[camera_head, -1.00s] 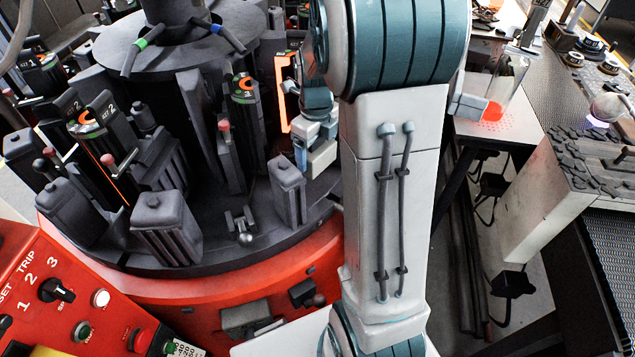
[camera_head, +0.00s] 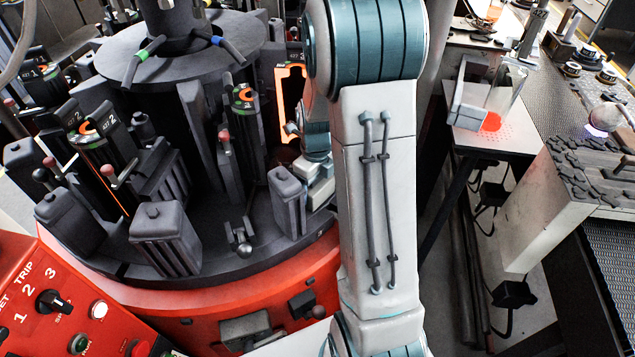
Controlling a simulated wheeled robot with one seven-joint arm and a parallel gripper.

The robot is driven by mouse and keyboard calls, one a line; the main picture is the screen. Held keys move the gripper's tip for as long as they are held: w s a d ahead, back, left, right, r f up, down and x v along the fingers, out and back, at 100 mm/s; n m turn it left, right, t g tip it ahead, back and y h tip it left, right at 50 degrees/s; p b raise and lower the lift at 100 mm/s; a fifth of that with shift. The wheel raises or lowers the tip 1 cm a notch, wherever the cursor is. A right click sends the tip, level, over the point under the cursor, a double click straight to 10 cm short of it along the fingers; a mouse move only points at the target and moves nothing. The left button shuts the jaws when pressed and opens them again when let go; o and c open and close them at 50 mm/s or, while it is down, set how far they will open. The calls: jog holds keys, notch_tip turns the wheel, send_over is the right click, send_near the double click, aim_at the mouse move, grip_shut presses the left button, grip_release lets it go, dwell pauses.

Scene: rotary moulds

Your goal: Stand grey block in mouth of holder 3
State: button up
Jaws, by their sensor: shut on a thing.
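My gripper (camera_head: 320,190) is at the end of my arm, beside the carousel and partly hidden by my own arm link. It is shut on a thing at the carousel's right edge. The held thing, taken to be the grey block, is mostly hidden, and I cannot tell whether it touches a holder. A dark grey mould body with a knob on top (camera_head: 288,202) stands just left of my gripper. A glowing orange frame (camera_head: 280,105) stands behind the wrist. No number 3 is readable on a holder, so I cannot tell which is holder 3.
The round dark carousel (camera_head: 215,255) on a red base holds several upright moulds, levers and black posts. A red control panel (camera_head: 60,300) is at lower left. At right are a white table (camera_head: 505,140) with a pale bracket (camera_head: 465,100) and a dark-topped bench (camera_head: 590,165).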

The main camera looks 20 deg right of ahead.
jog(key=shift+f, duration=0.15)
jog(key=o, duration=1.6)
notch_tip(320, 180, up, 12)
jog(key=shift+r+p, duration=0.25)
jog(key=shift+p, duration=0.05)
